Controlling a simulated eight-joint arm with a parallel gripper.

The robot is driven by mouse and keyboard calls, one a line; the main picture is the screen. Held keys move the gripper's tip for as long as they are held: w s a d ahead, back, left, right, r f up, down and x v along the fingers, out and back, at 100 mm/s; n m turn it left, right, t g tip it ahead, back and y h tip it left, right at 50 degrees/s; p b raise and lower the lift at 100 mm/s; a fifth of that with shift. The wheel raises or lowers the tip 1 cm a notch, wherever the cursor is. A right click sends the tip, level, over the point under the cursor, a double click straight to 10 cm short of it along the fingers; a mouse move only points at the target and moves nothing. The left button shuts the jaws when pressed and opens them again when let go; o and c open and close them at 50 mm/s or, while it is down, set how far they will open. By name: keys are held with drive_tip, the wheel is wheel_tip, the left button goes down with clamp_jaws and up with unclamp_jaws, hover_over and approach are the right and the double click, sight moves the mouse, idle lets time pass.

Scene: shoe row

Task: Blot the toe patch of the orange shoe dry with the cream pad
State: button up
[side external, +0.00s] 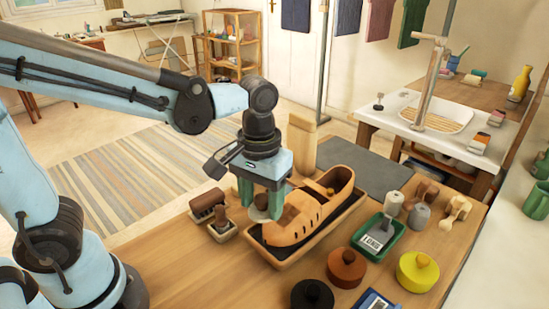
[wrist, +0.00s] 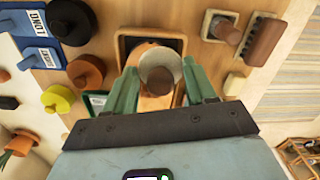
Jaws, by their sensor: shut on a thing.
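The orange shoe (side external: 292,222) lies in a dark-lined wooden tray (side external: 318,238) on the bench, its toe end toward the front left. My gripper (side external: 261,207) is above the toe end, pointing down, its green fingers shut on the cream pad. The pad (side external: 259,213) has a brown knob and is partly hidden by the fingers. In the wrist view my gripper (wrist: 159,78) has the pad's pale rim (wrist: 158,58) between its fingers, and part of the orange shoe (wrist: 151,103) shows behind it. I cannot tell whether the pad touches the shoe. The toe patch is hidden.
Two brushes (side external: 208,204) sit close left of the tray. Black, brown and yellow (side external: 418,270) round tins are at the front. A tan upright block (side external: 301,146) and grey mat (side external: 360,172) are behind.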

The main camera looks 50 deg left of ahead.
drive_tip(key=c, duration=0.4)
drive_tip(key=w+r+t, duration=0.1)
drive_tip(key=w+d+r+t, duration=0.1)
drive_tip(key=w+r, duration=0.1)
drive_tip(key=shift+w+d+r+t, duration=0.1)
drive_tip(key=shift+d+r+t, duration=0.2)
drive_tip(key=shift+t, duration=0.1)
drive_tip(key=x, duration=0.4)
drive_tip(key=shift+f, duration=0.4)
drive_tip(key=shift+s+f, duration=0.25)
drive_tip(key=shift+s, duration=0.5)
